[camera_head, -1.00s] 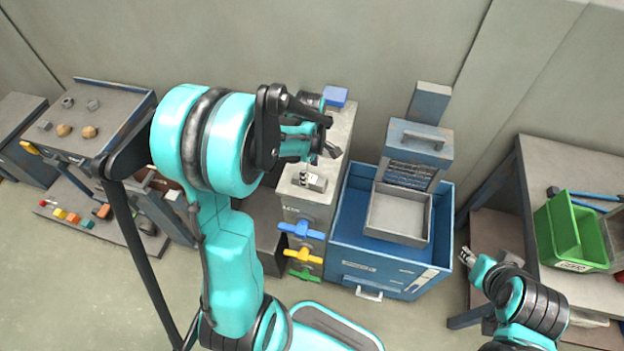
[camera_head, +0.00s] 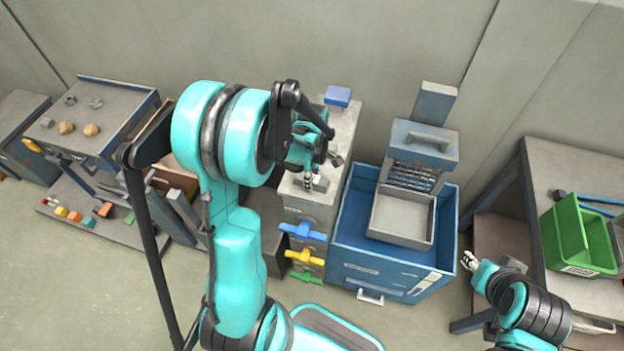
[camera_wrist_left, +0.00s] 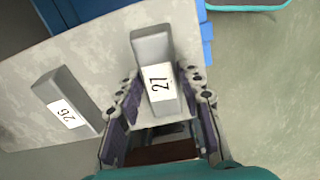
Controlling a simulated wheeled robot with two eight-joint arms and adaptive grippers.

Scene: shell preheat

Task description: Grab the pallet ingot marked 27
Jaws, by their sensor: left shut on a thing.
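The ingot marked 27 (camera_wrist_left: 156,72) is a grey bar with a white label, in the middle of the left wrist view. My left gripper (camera_wrist_left: 160,102) has its two fingers on either side of it and is shut on it. In the head view my left gripper (camera_head: 314,182) is low at the top of the grey cabinet, and the ingot is largely hidden there. A second grey ingot marked 26 (camera_wrist_left: 68,100) lies to the left in the wrist view, apart from the fingers. My right gripper (camera_head: 468,260) is at the lower right; its jaws are too small to judge.
The grey cabinet (camera_head: 304,211) has blue, yellow and green handles on its front. A blue block (camera_head: 338,96) sits on its back edge. Right of it stands a blue bin (camera_head: 350,252) with a grey tray (camera_head: 430,242). A green crate (camera_head: 566,236) is on the right-hand table.

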